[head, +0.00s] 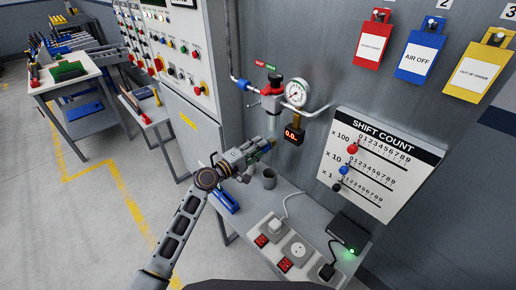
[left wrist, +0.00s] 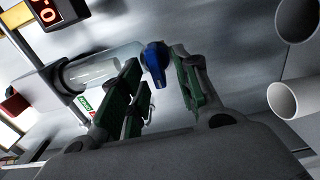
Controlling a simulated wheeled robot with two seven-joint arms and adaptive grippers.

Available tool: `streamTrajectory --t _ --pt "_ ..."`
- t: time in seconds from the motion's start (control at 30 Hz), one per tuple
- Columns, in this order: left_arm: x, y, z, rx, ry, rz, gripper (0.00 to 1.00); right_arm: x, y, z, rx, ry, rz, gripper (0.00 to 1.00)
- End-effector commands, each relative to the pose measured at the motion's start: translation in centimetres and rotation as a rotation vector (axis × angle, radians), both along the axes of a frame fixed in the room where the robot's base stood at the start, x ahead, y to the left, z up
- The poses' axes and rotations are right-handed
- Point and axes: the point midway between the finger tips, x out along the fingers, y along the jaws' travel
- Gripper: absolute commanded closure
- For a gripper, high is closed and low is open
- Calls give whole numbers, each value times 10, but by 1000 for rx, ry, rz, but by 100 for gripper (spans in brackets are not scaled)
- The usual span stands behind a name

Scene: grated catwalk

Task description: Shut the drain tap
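The drain tap (left wrist: 155,62) is a small blue lever at the end of a clear bowl (left wrist: 95,70) in the left wrist view. In the head view the bowl (head: 272,125) hangs under the wall-mounted air unit, and the tap is mostly hidden by my gripper. My left gripper (head: 264,148) reaches up to the bowl's lower end. In the left wrist view its green-padded fingers (left wrist: 158,82) are apart, with the blue lever between their tips. I cannot tell whether either finger touches it. My right gripper is not in view.
A pressure gauge (head: 296,92), a black-and-red knob (head: 273,82) and a small red digital display (head: 293,133) sit close around the bowl. Below, a grey cup (head: 269,179) and socket boxes (head: 297,249) stand on the bench. A control panel (head: 178,55) is at left.

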Motion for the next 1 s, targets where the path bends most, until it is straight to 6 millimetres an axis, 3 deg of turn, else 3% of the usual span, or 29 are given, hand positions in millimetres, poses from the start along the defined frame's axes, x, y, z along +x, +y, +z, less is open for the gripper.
streamTrajectory --t 0.27,1.0 --pt "-11 11 -1 1 1 0 68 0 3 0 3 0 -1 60" --pt "-67 67 -1 1 1 1 68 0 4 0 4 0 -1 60"
